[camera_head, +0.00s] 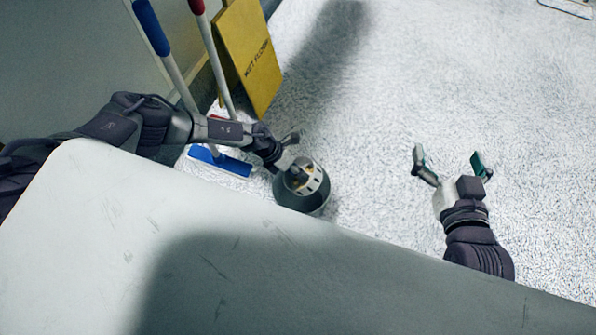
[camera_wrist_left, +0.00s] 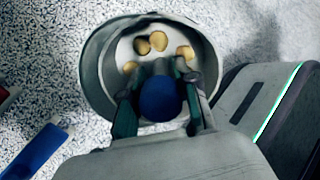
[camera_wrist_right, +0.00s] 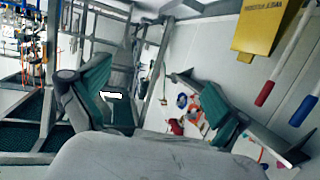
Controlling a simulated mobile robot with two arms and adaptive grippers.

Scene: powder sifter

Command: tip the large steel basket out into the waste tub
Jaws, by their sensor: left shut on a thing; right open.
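A round dark-grey container (camera_head: 306,208) stands low by the floor, under my left gripper (camera_head: 293,172). In the left wrist view the container (camera_wrist_left: 93,75) has a pale inside with several yellow-brown lumps (camera_wrist_left: 158,41). I cannot tell whether it is the steel basket or the waste tub. My left gripper (camera_wrist_left: 160,112) is shut on a rounded blue thing (camera_wrist_left: 160,98) over the container's near side. What the blue thing belongs to is hidden. My right gripper (camera_head: 449,165) is open and empty, well to the right, and its spread fingers show in the right wrist view (camera_wrist_right: 150,105).
A yellow wet-floor sign (camera_head: 248,55) and two long handles, one blue-ended (camera_head: 151,25) and one red-ended (camera_head: 197,6), stand at the upper left. A blue mop head (camera_head: 222,163) lies left of the container. The right wrist view shows metal racks (camera_wrist_right: 52,80). Floor is clear at right.

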